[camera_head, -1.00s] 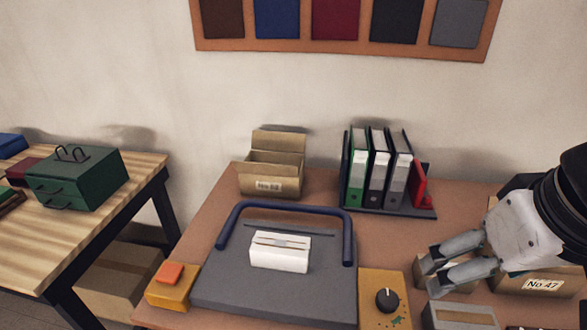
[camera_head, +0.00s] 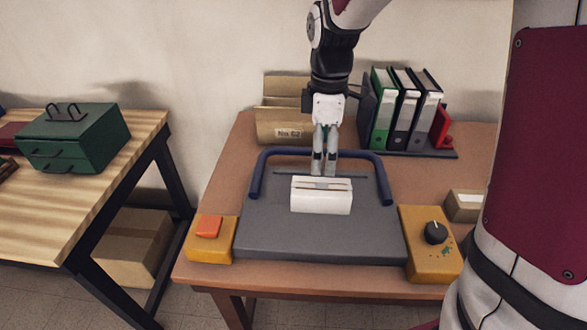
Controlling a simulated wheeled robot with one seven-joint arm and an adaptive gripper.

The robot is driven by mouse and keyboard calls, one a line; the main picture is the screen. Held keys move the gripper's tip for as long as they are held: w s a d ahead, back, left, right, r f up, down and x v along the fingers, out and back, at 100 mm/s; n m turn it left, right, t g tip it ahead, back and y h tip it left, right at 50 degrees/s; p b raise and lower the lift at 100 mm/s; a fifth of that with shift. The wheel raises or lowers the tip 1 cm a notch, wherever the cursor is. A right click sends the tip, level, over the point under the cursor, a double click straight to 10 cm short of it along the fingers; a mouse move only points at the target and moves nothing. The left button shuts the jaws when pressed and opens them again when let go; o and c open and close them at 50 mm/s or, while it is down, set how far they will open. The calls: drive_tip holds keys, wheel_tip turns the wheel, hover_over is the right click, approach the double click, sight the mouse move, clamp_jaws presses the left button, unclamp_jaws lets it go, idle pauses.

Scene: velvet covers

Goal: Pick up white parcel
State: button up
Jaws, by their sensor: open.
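The white parcel (camera_head: 321,197) is a small white box with a slot-like dark line on its top. It rests on the grey plate (camera_head: 270,228) of a press-like device with a blue bar handle (camera_head: 258,178) around the back. My gripper (camera_head: 324,172) points down at the parcel's back edge, with its fingertips just above or behind it. The fingers look close together in this view, with a narrow gap. Nothing shows between them. Whether the tips touch the parcel I cannot tell.
An orange button on a yellow box (camera_head: 225,248) is left of the plate. A yellow box with a black knob (camera_head: 430,255) is right. A cardboard box (camera_head: 277,128) and binders (camera_head: 405,115) stand behind. A green toolbox (camera_head: 75,138) sits on the left table.

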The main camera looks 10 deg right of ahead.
sight(322, 186)
wheel_tip(322, 186, down, 8)
drive_tip(key=shift+b, duration=0.35)
drive_tip(key=shift+w+d+f, duration=0.1)
drive_tip(key=shift+d+f, duration=0.05)
drive_tip(key=shift+f, duration=1.3)
drive_tip(key=shift+d+f, duration=0.15)
drive_tip(key=shift+f, duration=1.25)
drive_tip(key=shift+c, duration=0.2)
drive_tip(key=c, duration=1.6)
drive_tip(key=shift+r, duration=0.1)
